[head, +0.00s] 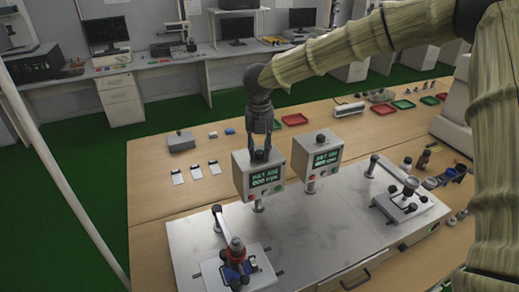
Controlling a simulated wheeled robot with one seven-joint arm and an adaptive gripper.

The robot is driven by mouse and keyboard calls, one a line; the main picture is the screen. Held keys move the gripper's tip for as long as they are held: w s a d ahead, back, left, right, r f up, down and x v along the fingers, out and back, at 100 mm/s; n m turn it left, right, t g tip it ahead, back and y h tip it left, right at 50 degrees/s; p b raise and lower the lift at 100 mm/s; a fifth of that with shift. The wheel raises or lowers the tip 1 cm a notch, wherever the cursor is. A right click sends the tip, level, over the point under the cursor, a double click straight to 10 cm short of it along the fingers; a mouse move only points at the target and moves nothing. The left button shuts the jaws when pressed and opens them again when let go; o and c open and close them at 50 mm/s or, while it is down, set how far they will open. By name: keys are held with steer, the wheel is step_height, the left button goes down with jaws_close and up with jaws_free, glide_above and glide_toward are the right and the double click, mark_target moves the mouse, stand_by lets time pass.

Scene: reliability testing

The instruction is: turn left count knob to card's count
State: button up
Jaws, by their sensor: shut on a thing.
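The left counter box (242,184) stands on the white plate, with a green-lit display (266,178) on its front whose text is too small to read surely. My gripper (260,156) points down at the top of this box and is shut on the left count knob, which the fingers mostly hide. The right counter box (316,158) has a similar display and a dark knob (321,138) on top. Several small white cards, one of them a middle card (195,172), lie on the wooden table left of the boxes; their print is not readable.
A test fixture with a red collar (236,250) stands at the front left of the white plate (330,240), and another fixture (405,198) at the right. A grey box (181,142) sits behind the cards. Red and green trays lie at the back right.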

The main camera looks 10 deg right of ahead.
mark_target(261, 151)
steer(key=m, duration=0.4)
steer(key=shift+w+m+b, duration=0.1)
steer(key=shift+m+b, duration=0.2)
steer(key=shift+d+m+b, duration=0.1)
steer(key=shift+m+b, duration=0.25)
steer(key=shift+m, duration=1.55)
steer(key=o, duration=0.8)
steer(key=shift+o, duration=1.2)
steer(key=shift+d+f, duration=0.1)
steer(key=shift+d, duration=0.05)
steer(key=shift+r, duration=0.2)
step_height(261, 151, up, 12)
steer(key=shift+f, duration=0.15)
